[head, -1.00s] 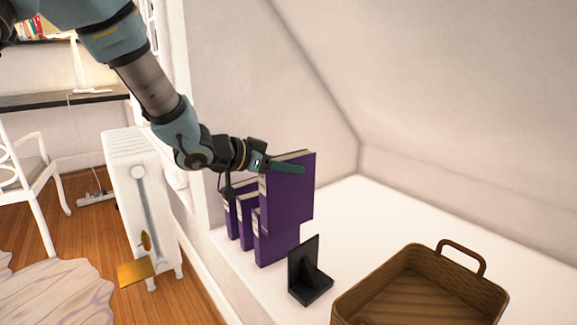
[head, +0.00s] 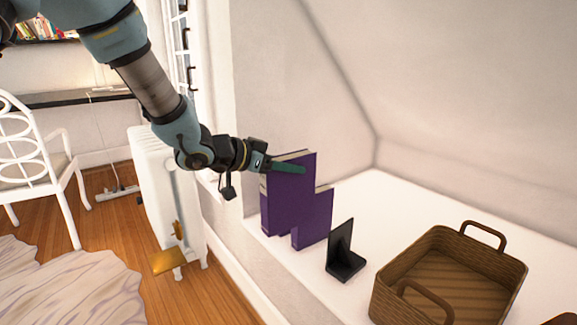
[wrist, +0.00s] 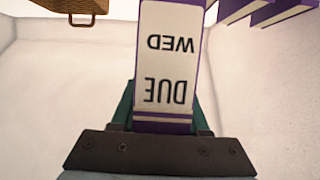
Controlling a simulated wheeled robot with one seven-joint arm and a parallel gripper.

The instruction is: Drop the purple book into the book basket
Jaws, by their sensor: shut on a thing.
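A purple book (head: 288,205) stands upright in my gripper (head: 286,166), which is shut on its upper part. In the wrist view the held book (wrist: 165,60) shows its white spine, with "DUE" and "WED" upside down, between the two green fingers. The wrist view shows several other purple books (wrist: 282,12) at the top right. The brown woven book basket (head: 400,268) sits to the right on the ledge and looks empty inside. Its edge also shows in the wrist view (wrist: 75,6).
A black bookend (head: 342,255) stands on the ledge between the books and the basket. The sloped wall (head: 450,90) rises behind the ledge. A white radiator (head: 165,200) and a white chair (head: 45,170) are at the left. Bare ledge lies behind the basket.

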